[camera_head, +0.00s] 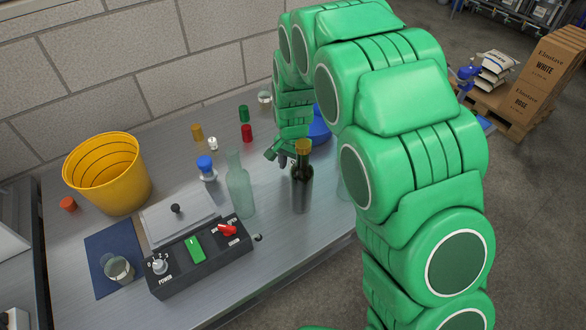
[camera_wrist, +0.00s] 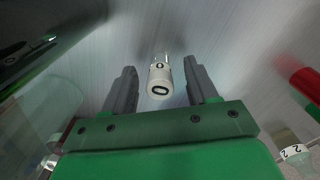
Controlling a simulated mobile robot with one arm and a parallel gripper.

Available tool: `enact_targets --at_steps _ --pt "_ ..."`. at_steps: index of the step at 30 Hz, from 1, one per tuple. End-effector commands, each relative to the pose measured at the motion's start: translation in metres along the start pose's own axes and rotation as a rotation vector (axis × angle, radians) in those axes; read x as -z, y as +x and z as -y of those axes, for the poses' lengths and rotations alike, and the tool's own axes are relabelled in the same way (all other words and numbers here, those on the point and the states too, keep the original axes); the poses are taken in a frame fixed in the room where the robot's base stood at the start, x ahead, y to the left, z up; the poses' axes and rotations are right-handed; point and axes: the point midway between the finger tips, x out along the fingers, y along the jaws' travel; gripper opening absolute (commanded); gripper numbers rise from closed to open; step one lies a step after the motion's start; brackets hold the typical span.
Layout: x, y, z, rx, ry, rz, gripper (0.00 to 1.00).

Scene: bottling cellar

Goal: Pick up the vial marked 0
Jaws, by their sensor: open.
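The vial marked 0 (camera_wrist: 158,88) is small and whitish with a dark 0 on its cap. In the wrist view it stands between the two grey fingers of my gripper (camera_wrist: 160,66), with a gap on each side. My gripper is open and holds nothing. In the head view my gripper (camera_head: 277,157) is low over the bench, left of and behind a dark bottle. I cannot make out the vial marked 0 there. Another vial, marked 2 (camera_wrist: 291,152), shows at the lower right of the wrist view.
A dark bottle (camera_head: 302,183) stands close to my gripper, with a pale glass bottle (camera_head: 240,190) to its left. A red cylinder (camera_head: 246,133) and a blue bowl (camera_head: 320,128) are nearby. A switch box (camera_head: 180,272) and yellow bucket (camera_head: 120,185) stand left.

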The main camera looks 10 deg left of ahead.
Motion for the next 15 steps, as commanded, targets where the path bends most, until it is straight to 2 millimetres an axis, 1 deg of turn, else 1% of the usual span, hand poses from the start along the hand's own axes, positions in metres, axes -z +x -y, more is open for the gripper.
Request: enact_targets --at_steps 1,4,12,15 --pt "0.000 0.008 0.000 -0.001 0.000 0.002 0.58" --pt "0.000 0.017 0.000 0.000 0.000 0.001 0.58" --pt "0.000 0.019 0.000 0.001 0.001 0.000 0.58" --pt "0.001 0.019 0.000 0.001 0.001 0.000 0.43"
